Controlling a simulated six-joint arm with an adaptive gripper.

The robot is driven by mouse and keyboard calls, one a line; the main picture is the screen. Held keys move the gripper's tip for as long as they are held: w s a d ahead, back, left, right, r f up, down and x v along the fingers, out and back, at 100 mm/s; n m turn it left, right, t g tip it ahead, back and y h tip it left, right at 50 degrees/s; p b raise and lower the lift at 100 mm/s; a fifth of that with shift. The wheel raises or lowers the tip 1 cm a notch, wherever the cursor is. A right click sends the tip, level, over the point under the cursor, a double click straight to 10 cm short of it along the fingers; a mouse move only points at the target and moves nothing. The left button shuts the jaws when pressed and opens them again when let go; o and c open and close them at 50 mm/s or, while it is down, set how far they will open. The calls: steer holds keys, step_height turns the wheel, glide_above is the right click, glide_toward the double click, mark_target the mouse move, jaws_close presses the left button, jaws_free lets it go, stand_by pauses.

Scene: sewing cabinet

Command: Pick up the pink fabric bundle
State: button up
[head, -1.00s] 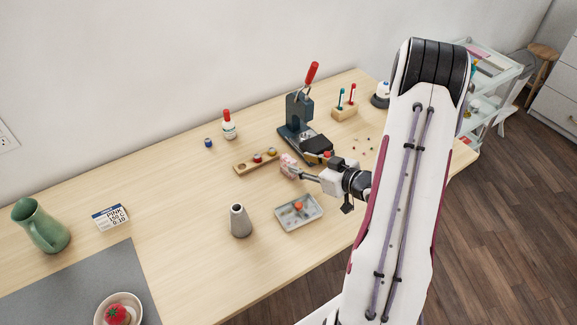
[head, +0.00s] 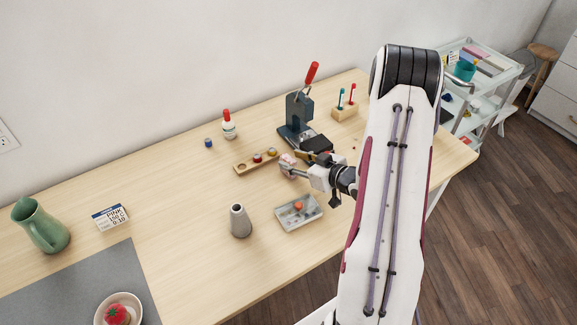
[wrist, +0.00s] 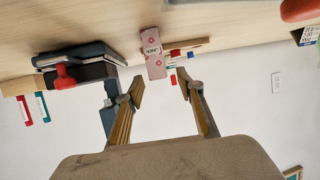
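I see no finger pressed on the bundle.
A dark press (head: 297,112) with a red handle stands behind my gripper. A wooden strip (head: 244,168) holding small pots is to the left. A grey tray (head: 285,220) and a grey vase (head: 239,222) stand in front. The table's middle left is clear.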

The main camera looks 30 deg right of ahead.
mark_target(285, 157)
steer(key=shift+x, duration=1.4)
steer(key=shift+f, duration=0.1)
steer(key=shift+c, duration=0.5)
steer(key=c, duration=0.9)
